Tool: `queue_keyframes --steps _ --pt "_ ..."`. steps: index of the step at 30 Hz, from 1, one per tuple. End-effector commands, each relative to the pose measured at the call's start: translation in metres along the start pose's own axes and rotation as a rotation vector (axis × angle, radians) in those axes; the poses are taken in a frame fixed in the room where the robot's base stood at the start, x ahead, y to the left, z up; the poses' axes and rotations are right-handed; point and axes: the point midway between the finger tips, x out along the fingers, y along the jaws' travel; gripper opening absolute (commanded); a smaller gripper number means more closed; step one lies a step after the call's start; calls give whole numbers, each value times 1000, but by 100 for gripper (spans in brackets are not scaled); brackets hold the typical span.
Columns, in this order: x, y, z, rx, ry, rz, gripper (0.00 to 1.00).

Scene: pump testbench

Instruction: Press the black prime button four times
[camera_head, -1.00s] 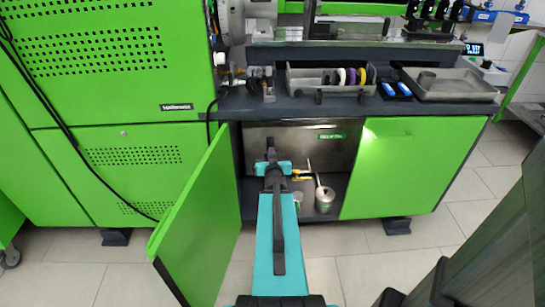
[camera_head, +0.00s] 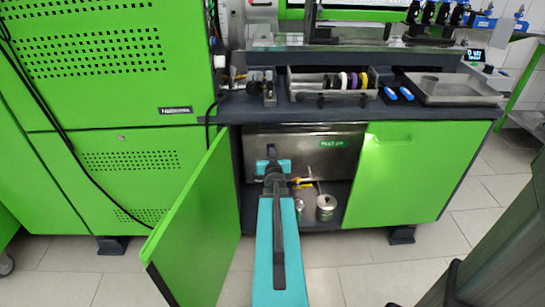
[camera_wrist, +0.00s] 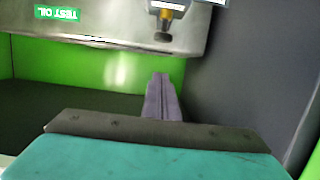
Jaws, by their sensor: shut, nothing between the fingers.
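My gripper (camera_head: 271,152) reaches into the open cabinet under the bench, in front of the steel test oil tank (camera_head: 345,160). In the wrist view, my gripper (camera_wrist: 160,78) is shut and empty, its fingers pointing up the picture. The tank (camera_wrist: 115,22) appears upside down there. A brass fitting with a black knob (camera_wrist: 163,37) shows at the tank's edge, just above the fingertips in the picture; it may be the prime button, but I cannot tell for sure. A gap shows between the fingertips and the knob. In the head view my arm hides this spot.
The open green door (camera_head: 190,225) stands left of my arm; the closed green door (camera_head: 410,175) is to the right. A tray with rings (camera_head: 320,98) sits on the bench above.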

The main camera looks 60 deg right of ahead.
Motion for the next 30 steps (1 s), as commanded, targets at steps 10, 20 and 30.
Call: queue_keyframes --steps 10,20,30 --pt "32 0 0 1 1 0 0" --pt "42 1 24 2 0 1 0" --pt "46 1 39 1 0 1 0"
